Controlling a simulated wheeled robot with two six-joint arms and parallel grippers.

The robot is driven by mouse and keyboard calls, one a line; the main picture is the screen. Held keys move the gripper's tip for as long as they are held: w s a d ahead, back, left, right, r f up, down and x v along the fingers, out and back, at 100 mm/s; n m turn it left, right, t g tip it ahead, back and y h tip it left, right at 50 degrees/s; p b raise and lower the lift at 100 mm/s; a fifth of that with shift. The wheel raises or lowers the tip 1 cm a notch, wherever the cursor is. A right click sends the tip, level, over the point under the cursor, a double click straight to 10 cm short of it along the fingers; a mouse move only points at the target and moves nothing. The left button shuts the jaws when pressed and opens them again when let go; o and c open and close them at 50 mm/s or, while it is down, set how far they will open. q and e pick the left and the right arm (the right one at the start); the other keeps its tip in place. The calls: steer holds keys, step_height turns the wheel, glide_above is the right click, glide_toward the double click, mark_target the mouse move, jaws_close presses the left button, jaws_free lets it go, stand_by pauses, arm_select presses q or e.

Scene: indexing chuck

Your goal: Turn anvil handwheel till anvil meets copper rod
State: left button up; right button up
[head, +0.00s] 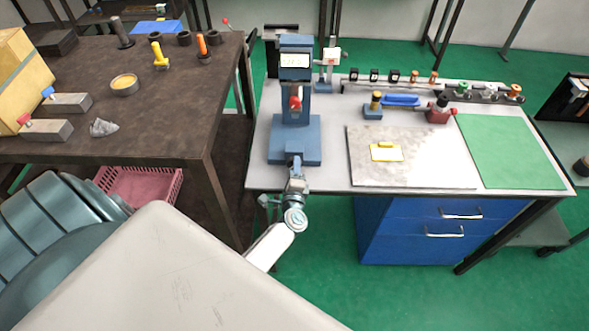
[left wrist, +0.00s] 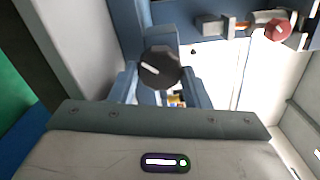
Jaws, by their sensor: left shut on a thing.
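A blue bench machine (head: 296,130) with a lit display and a red knob stands on the grey table. My left gripper (head: 294,177) is at its front base, at the near table edge. In the left wrist view, a dark round handwheel (left wrist: 161,68) with a white mark lies at my left gripper (left wrist: 162,84), which is shut on it. The fingers partly hide the grip. A small orange-brown piece (left wrist: 262,18) beside a red knob (left wrist: 278,29) shows at upper right; I cannot tell if it is the copper rod. The anvil's contact is hidden. My right gripper is out of view.
A grey plate (head: 415,172) with a yellow card and a green mat (head: 509,152) lie to the right. Small tools and a black rail (head: 485,95) stand behind. The brown table (head: 150,135) at left holds blocks and posts. A blue drawer unit (head: 440,230) is below.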

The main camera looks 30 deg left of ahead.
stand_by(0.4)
arm_select(q)
steer(key=o, duration=1)
steer(key=shift+c, duration=0.2)
steer(key=shift+s, duration=0.1)
